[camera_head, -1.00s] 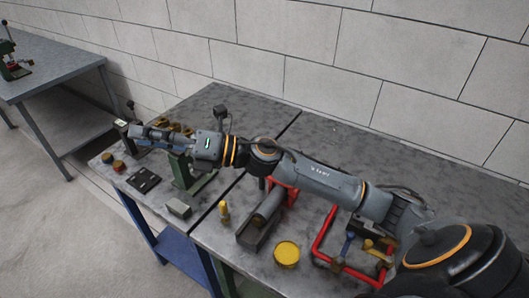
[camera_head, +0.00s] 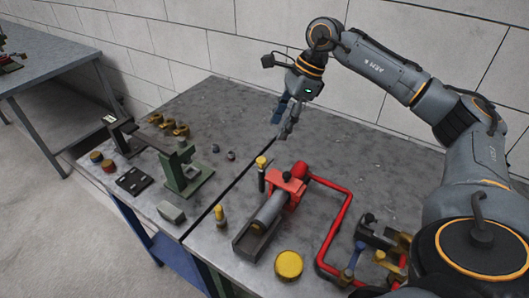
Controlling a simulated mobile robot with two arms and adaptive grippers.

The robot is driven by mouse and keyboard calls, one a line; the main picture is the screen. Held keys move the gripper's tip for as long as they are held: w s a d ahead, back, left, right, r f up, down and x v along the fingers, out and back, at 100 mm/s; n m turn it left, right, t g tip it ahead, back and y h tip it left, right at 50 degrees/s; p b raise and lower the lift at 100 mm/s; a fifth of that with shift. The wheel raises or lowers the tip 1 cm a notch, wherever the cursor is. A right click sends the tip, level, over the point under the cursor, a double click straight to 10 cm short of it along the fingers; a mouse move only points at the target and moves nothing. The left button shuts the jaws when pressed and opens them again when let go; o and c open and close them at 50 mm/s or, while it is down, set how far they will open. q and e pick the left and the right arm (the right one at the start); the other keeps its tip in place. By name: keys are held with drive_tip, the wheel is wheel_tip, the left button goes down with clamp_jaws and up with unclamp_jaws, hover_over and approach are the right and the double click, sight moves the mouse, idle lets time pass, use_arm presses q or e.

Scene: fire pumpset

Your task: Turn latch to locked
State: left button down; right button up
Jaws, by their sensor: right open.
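My right gripper (camera_head: 284,122) is open and empty. It points down above the back of the table, behind the red pump fitting and apart from everything on the table. A green stand (camera_head: 186,172) with an upright post is at the left, and a dark bar (camera_head: 146,138) runs from near its top toward a small dark upright part (camera_head: 119,132) with a pale face. I cannot tell for sure which part is the latch or how it is turned. My left gripper is not in view.
Red pipework (camera_head: 334,232), a red clamp on a grey cylinder (camera_head: 270,208), and a yellow round cap (camera_head: 289,264) fill the front. Brass fittings (camera_head: 168,125) and a black plate (camera_head: 132,181) lie at the left. The table's back right is clear.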

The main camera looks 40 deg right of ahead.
sight(262, 159)
drive_tip(key=p+x, duration=0.2)
drive_tip(key=x, duration=0.7)
drive_tip(key=shift+a+f, duration=0.2)
drive_tip(key=shift+f, duration=0.05)
drive_tip(key=shift+w+a+f, duration=0.1)
drive_tip(key=shift+a+f, duration=0.1)
drive_tip(key=shift+f, duration=0.4)
clamp_jaws()
